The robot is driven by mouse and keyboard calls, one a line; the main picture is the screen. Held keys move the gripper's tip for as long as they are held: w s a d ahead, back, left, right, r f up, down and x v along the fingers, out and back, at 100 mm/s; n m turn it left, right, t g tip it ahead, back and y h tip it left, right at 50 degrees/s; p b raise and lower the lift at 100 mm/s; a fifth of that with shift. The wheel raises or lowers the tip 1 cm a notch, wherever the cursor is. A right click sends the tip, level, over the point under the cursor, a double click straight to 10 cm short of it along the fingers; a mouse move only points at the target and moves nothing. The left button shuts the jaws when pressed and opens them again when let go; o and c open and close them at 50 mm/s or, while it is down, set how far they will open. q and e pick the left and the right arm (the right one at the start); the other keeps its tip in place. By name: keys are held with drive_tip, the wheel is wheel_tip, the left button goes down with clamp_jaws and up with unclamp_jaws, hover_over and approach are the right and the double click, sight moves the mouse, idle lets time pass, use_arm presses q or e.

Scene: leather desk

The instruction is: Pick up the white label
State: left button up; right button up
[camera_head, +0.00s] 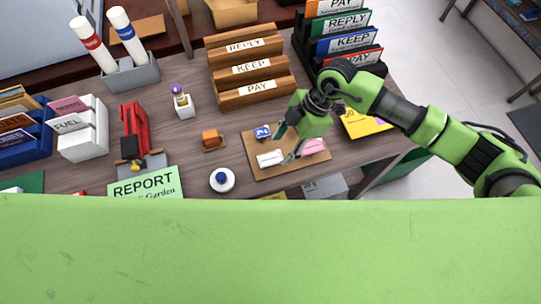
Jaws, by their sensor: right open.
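The white label (270,158) lies on a brown board (257,172) right of the desk's middle. A blue item (262,132) and a pink item (313,146) lie on the same board. My right gripper (286,146) reaches in from the right, above the board, with its fingers apart on the right side of the white label. Nothing shows between its fingers. The gripper hides part of the board and of the pink item. My left gripper is not in view.
A wooden rack (247,71) marked REPLY, KEEP and PAY stands behind the board. A dark file rack with coloured folders (345,45) is at the back right. A small orange block (210,137) and a round white item with a blue top (222,180) stand left of the board.

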sight(274, 158)
drive_tip(key=shift+p+x, duration=0.35)
drive_tip(key=shift+x, duration=1.55)
drive_tip(key=shift+a, duration=0.1)
drive_tip(key=c, duration=0.8)
drive_tip(key=shift+r, duration=0.15)
